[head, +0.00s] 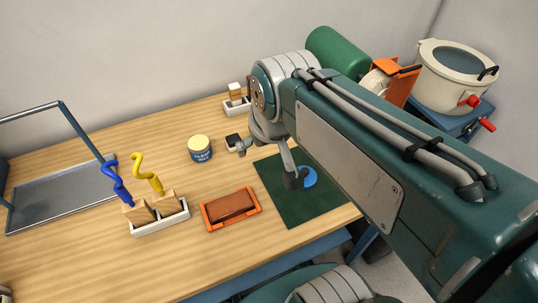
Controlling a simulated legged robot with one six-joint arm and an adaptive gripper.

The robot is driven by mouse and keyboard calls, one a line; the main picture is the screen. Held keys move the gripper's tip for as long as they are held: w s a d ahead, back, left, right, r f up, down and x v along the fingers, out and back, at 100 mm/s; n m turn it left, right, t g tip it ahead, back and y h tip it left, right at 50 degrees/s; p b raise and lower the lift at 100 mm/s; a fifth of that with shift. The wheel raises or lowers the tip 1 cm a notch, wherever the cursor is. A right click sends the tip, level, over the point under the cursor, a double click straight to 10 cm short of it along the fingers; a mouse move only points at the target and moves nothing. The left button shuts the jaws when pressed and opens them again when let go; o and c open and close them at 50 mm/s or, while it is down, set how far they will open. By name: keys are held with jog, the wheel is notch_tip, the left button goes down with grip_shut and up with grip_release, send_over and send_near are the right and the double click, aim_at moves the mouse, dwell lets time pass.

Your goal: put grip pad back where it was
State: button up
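My gripper (264,163) hangs over the table with its two fingers spread wide, and I see nothing held between them. One finger reaches left, ending by a small dark block. The other points down over the dark green mat (277,210), its dark tip in front of a blue round piece (310,177). The tip partly hides this piece, and I cannot tell if they touch. A brown pad (231,206) lies in an orange tray (206,221) left of the mat. I cannot tell for sure which thing is the grip pad.
A white holder (162,228) has wooden blocks with blue and yellow curls. A small white holder (238,108) is at the back. A grey tray (65,196) lies left. Machinery (452,75) stands back right.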

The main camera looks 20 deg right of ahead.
jog(key=shift+t, duration=0.5)
jog(key=s, duration=0.1)
jog(key=s+f, duration=0.1)
jog(key=s, duration=0.3)
jog(key=shift+f, duration=0.25)
dwell(0.7)
